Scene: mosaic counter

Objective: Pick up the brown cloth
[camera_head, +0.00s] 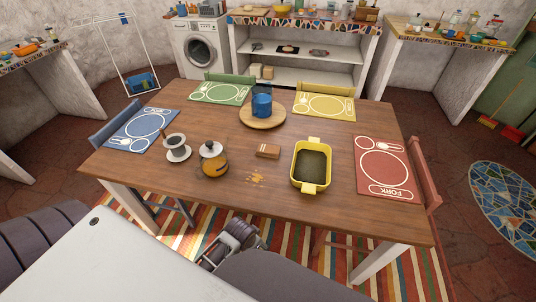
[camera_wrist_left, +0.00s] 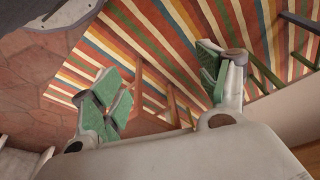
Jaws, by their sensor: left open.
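The brown cloth (camera_head: 268,151) appears as a small folded brown bundle, lying flat on the wooden table (camera_head: 335,203) between the glass pot and the yellow dish. In the left wrist view my left gripper (camera_wrist_left: 160,88) is open and empty, its green-padded fingers wide apart. The striped rug shows beyond them, and the cloth is not in that view. In the head view a grey mechanical part of mine shows below the table's front edge; I cannot tell from it how any fingers stand. My right gripper cannot be made out.
Around the cloth are crumbs (camera_head: 256,177), a glass pot (camera_head: 214,163) with amber contents, a yellow dish (camera_head: 312,186), a dark cup (camera_head: 176,142) on a saucer, and a blue container (camera_head: 262,105) on a round board (camera_head: 280,121). Placemats lie along the edges. The front table strip is clear.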

